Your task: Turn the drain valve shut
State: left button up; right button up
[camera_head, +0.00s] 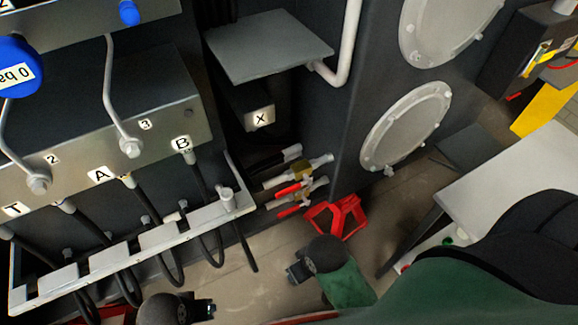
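A cluster of metal fittings and hoses comes out low on the dark chassis wall, with a brass-coloured valve body (301,169) among them. An upper red lever (288,189) and a lower red lever (293,211) sit on these fittings, both pointing down and left. No label marks which one is the drain valve. My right gripper (294,271) hangs below the levers, apart from them. My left gripper (208,309) is at the bottom edge, further left and away from the valves. Both grippers are small and dark, so their finger openings are unclear.
A red bracket-like object (338,216) is on the floor right of the levers. A metal rail (118,257) with hoses runs along the lower left, under a block (90,150) labelled T, A and B. A light table (520,180) stands at right. Some floor is clear between.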

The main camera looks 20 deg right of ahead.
aim_at(297, 207)
jog(key=j+z, duration=0.15)
jog(key=z, duration=0.6)
jog(key=k+l, duration=0.05)
